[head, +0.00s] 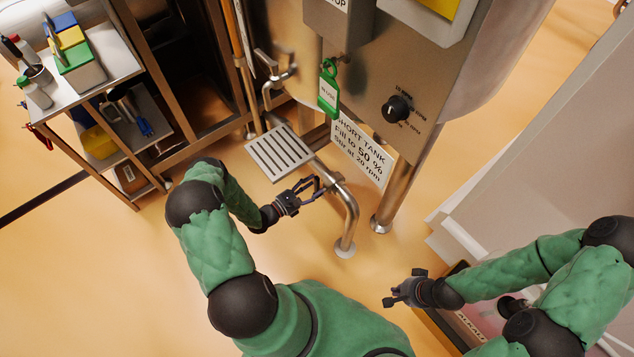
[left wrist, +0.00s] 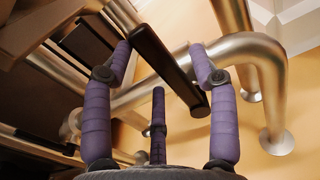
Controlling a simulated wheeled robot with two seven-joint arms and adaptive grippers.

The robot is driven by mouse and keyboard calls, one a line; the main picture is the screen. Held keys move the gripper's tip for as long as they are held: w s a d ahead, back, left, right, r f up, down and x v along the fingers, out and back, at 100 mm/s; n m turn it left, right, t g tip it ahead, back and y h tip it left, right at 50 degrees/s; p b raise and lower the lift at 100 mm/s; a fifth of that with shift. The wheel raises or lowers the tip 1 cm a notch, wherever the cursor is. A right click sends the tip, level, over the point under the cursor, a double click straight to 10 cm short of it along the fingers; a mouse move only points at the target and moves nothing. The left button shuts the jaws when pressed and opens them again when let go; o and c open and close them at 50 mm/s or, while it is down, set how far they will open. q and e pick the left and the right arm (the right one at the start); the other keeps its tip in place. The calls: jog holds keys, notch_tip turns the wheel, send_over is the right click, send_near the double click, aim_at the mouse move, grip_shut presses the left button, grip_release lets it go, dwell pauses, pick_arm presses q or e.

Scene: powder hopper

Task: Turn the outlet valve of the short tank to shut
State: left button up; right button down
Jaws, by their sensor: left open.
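The short tank (head: 350,75) stands at the top centre of the head view, with its sign (head: 360,150) hanging below. A bent steel outlet pipe (head: 350,215) runs under it and turns down to the floor. A dark bar-shaped valve handle (left wrist: 170,68) crosses in front of the pipe (left wrist: 190,75) in the left wrist view. My left gripper (head: 320,187) is open at the pipe, its purple fingers (left wrist: 160,55) on either side of the handle; I cannot tell whether they touch it. My right gripper (head: 400,287) is open and empty, away from the tank.
A slatted steel step (head: 279,153) is just behind my left gripper. A green tag (head: 328,88) and a black knob (head: 396,108) are on the tank. A shelf unit (head: 115,85) stands left; a pale cabinet (head: 530,170) stands right.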

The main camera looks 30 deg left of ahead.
pick_arm(q)
jog(key=v, duration=0.9)
jog(key=shift+s+f, duration=0.15)
jog(key=shift+s, duration=0.15)
